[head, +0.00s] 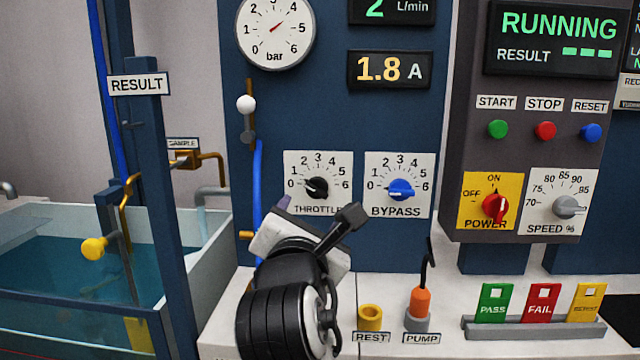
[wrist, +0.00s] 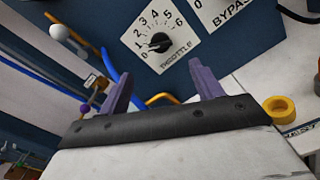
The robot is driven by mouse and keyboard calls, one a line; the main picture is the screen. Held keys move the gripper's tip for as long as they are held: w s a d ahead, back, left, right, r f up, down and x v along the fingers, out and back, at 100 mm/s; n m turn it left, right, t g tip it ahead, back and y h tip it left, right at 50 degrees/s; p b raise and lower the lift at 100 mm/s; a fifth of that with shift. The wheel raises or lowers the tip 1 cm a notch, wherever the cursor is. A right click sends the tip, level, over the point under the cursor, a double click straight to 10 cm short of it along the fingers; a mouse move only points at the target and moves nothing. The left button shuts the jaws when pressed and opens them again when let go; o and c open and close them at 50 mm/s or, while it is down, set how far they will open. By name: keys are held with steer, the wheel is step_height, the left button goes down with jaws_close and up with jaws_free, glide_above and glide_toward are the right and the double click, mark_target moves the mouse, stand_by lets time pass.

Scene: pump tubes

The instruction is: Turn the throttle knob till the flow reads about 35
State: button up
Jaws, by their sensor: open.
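The throttle knob (head: 316,187) is a small black dial on a white plate marked 0 to 6. Its pointer seems to face left near 0, but it is small. In the wrist view the throttle knob (wrist: 159,42) lies ahead, between and beyond my purple fingers. My gripper (wrist: 160,62) is open and empty, apart from the knob. In the head view my gripper (head: 283,204) is below and left of the throttle plate, mostly hidden by my wrist. The flow display (head: 392,10) is cut off by the top edge; a green 2 and L/min show.
The blue bypass knob (head: 401,190) is right of the throttle. A blue hose (head: 257,190) and a white-balled lever (head: 246,104) are left of it. An orange-and-grey pump tool (head: 420,301) and a yellow rest ring (head: 370,317) stand on the bench. The pressure gauge (head: 273,50) hangs above.

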steer(key=p, duration=1.2)
glide_toward(317, 190)
steer(key=w, duration=0.2)
steer(key=p, duration=0.4)
steer(key=shift+w+d+r+p, duration=0.15)
steer(key=shift+w+r+p, duration=0.05)
steer(key=shift+w+p, duration=0.15)
steer(key=w, duration=0.8)
steer(key=shift+w+d+f, duration=0.15)
steer(key=shift+d+f, duration=0.05)
steer(key=shift+f, duration=0.05)
steer(key=c, duration=1)
